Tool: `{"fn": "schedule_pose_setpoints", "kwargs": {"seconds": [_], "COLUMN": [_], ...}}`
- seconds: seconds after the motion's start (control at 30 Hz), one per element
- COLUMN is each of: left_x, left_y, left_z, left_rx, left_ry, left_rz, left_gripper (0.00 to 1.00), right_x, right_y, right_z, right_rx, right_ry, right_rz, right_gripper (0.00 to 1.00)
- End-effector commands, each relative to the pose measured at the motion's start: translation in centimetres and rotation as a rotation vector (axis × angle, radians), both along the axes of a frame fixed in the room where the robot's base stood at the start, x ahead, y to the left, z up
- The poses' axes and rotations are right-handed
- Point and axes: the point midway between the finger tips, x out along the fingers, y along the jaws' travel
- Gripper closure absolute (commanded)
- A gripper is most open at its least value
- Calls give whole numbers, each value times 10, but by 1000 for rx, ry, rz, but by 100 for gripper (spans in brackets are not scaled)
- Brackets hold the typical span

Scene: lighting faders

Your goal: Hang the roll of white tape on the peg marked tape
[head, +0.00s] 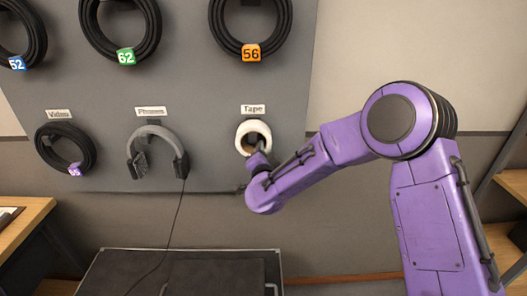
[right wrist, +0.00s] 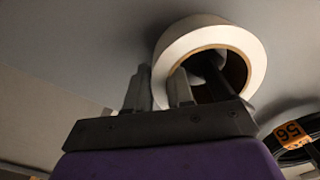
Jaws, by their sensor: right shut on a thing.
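The roll of white tape (head: 252,125) is up against the grey board, right under the label reading Tape (head: 253,109). My right gripper (head: 257,148) reaches it from below and is shut on its lower wall. In the right wrist view the two fingers (right wrist: 159,88) pinch the rim of the white tape roll (right wrist: 204,31), one outside and one at the hole. A dark rod-like shape shows inside the roll's hole there; I cannot tell for sure whether it is the peg passing through. My left gripper is not in view.
Headphones (head: 155,133) hang under the Phones label, left of the tape. A cable coil (head: 65,150) hangs under Video. Bigger coils, including one tagged 56 (head: 250,53), hang above. A dark case (head: 180,270) stands below the board (head: 190,90).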

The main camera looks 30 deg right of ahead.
Motion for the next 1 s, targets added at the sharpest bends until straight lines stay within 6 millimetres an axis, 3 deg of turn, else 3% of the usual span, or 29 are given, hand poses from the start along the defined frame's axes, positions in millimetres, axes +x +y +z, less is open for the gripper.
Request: {"fn": "schedule_pose_setpoints", "kwargs": {"seconds": [0.37, 0.4, 0.47, 0.5, 0.8, 1.0], "left_x": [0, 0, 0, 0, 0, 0], "left_y": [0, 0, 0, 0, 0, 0], "left_z": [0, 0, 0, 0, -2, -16], "left_rx": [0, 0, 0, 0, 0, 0], "left_ry": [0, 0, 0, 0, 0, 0], "left_rz": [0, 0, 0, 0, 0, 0], "left_gripper": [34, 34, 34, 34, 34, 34], "right_x": [0, 0, 0, 0, -3, -38], "right_y": [0, 0, 0, 0, 2, 20], "right_z": [1, 1, 1, 1, -1, -3], "right_rx": [0, 0, 0, 0, 0, 0], "right_ry": [-2, -2, -2, -2, 1, -1], "right_rz": [0, 0, 0, 0, 1, 5], "right_gripper": [100, 72, 52, 48, 48, 48]}}
